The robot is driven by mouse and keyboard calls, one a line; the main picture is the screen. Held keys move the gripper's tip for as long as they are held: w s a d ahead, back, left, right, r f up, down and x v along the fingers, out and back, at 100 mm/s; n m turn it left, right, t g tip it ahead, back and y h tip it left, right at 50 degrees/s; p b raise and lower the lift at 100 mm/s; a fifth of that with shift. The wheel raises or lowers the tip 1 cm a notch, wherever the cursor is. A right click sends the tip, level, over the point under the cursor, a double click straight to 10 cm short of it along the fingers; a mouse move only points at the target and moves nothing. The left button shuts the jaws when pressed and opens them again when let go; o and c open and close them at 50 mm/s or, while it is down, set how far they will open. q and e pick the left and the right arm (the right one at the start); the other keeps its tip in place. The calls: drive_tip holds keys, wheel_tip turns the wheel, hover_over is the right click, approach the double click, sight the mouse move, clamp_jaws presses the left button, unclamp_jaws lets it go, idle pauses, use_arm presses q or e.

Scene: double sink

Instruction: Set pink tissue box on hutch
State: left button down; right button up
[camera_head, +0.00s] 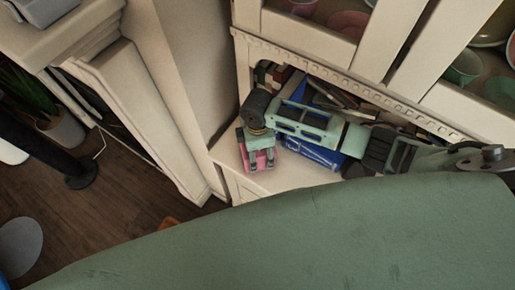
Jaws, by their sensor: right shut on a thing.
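The pink tissue box (261,165) is at the left end of the cream hutch's counter (287,181). My right gripper (262,158) points down over it and is shut on it, with its fingers on the box. The gripper and wrist hide the box's upper part. I cannot tell whether the box's underside touches the counter. My left gripper is not in view.
A blue item (313,152) and several books or boxes (345,98) lie on the counter behind my right arm. The hutch's upper cabinet holds bowls (465,68). A cream wall edge (165,110) stands left; a potted plant (62,130) is on the floor.

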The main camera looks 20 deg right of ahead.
drive_tip(key=shift+f, duration=0.15)
drive_tip(key=o, duration=1.2)
